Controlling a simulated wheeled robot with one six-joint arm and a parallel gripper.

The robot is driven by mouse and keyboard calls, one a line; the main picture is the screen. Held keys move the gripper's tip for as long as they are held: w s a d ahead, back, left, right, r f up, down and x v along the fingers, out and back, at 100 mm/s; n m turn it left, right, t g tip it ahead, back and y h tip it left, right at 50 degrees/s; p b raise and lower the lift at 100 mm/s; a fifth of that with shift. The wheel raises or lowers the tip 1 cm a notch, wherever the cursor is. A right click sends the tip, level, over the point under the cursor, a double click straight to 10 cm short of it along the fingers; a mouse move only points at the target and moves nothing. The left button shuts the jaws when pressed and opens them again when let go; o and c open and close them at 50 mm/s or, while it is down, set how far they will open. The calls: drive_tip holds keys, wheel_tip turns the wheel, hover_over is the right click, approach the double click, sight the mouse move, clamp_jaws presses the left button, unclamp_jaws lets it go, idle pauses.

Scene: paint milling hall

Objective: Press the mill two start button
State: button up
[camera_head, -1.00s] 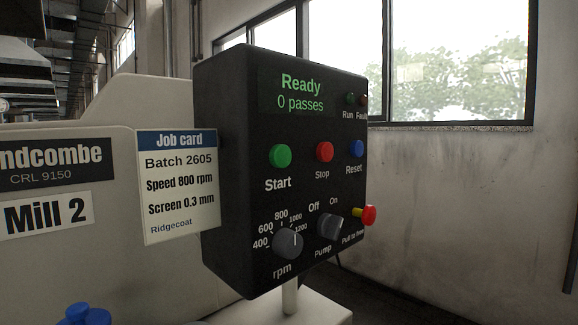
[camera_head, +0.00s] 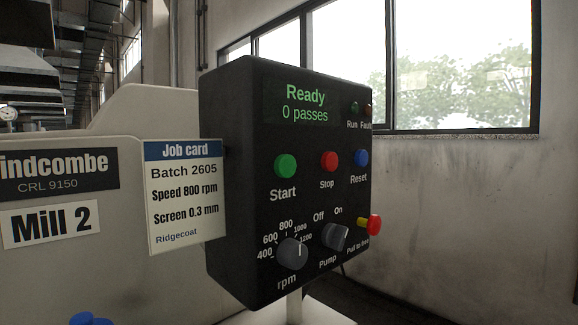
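The black control panel (camera_head: 236,200) of Mill 2 stands upright on a pale post right of the middle. Its green start button (camera_head: 285,166) sits on the left, with the label "Start" below it. The screen (camera_head: 305,104) reads "Ready" and "0 passes". A red stop button (camera_head: 329,161) and a blue reset button (camera_head: 361,158) are in the same row. The Mill 2 label (camera_head: 51,224) is on the pale machine body at the left. At the front left edge of the view, my gripper does not show.
The rpm knob (camera_head: 292,253), the pump knob (camera_head: 334,237) and a red pull-to-free knob (camera_head: 374,225) with a yellow collar stick out below the buttons. A job card (camera_head: 186,197) hangs left of the panel. A blue knob (camera_head: 88,319) shows at the bottom left.

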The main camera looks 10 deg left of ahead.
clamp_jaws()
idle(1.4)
